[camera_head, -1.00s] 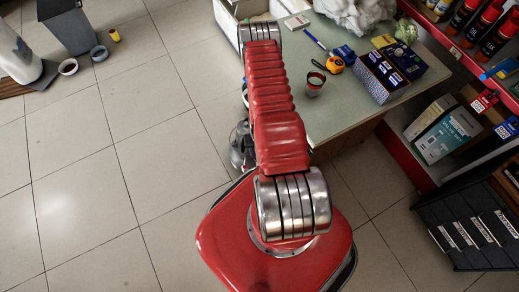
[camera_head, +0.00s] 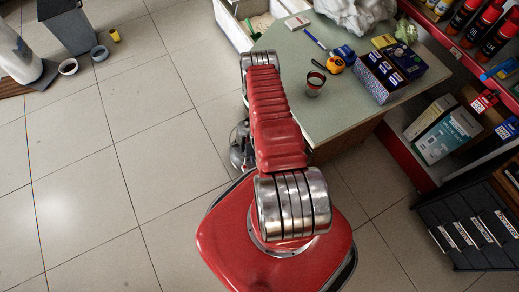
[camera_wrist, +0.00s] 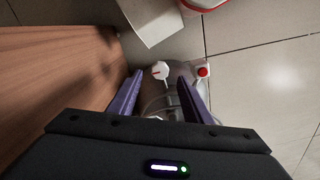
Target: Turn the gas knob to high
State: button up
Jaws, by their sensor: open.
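A white knob with a red pointer mark (camera_wrist: 160,72) shows in the wrist view, on top of a greyish see-through or shiny apparatus. A red round part on a white mount (camera_wrist: 203,70) sits to its right. My gripper (camera_wrist: 160,78) is open, with its two purple fingers on the left and right of the white knob in the picture. I cannot tell whether they touch it or how far above it they are. In the head view the apparatus (camera_head: 241,146) stands on the floor beside the table, partly hidden by my arm; my gripper is hidden there.
A wooden side (camera_wrist: 60,75) rises close on the left in the wrist view, with a white box (camera_wrist: 152,20) beyond. The table (camera_head: 330,115) holds a cup (camera_head: 315,83), a tape measure (camera_head: 335,65) and boxes.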

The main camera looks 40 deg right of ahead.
jog(key=shift+f, duration=2.45)
jog(key=shift+c, duration=0.6)
jog(key=c, duration=0.9)
